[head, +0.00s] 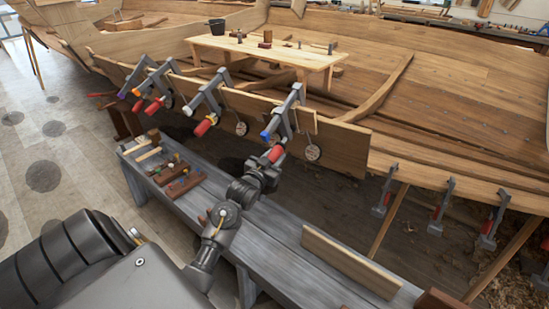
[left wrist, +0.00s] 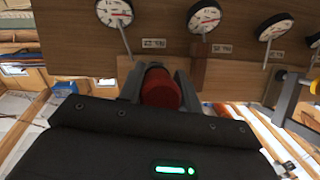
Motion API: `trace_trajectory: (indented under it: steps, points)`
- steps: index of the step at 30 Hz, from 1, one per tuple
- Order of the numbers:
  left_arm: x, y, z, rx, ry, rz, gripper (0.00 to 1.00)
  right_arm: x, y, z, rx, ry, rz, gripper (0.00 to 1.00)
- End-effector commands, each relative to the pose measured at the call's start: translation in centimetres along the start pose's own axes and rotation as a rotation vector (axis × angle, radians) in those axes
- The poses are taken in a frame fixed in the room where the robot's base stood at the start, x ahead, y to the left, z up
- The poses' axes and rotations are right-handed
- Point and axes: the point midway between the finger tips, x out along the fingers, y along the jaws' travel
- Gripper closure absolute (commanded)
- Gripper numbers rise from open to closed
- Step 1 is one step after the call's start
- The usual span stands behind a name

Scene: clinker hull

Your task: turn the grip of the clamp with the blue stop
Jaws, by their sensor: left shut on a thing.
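The clamp with the blue stop (head: 265,135) is the rightmost of the grey clamps along the upper plank of the hull. Its grey bar (head: 287,113) slants down from the plank edge. Its red grip (head: 277,152) hangs at the lower end and shows between the fingers in the left wrist view (left wrist: 160,88). My left gripper (head: 272,158) has come up from below and is shut on this grip. The grip's far end and the clamp's screw are hidden in the wrist view. My right gripper is not in view.
Other red-gripped clamps (head: 207,103) sit to the left on the same plank. Round dials (head: 312,152) hang beside the clamps, and several show in the wrist view (left wrist: 204,16). A grey bench (head: 245,208) with tools and a loose board (head: 350,262) lies below my arm.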

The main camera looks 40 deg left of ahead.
Motion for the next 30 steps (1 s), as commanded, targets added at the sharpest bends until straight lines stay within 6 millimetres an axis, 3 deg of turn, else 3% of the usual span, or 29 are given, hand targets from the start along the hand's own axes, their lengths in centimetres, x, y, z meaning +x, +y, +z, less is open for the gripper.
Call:
trace_trajectory:
  steps: [11,30]
  points:
    - [0.0,0.0,-0.1,0.111,-0.001,-0.038,0.89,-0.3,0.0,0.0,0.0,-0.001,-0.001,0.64]
    - [0.0,-0.3,-0.2,0.585,0.0,-0.207,0.89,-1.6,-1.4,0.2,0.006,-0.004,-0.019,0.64]
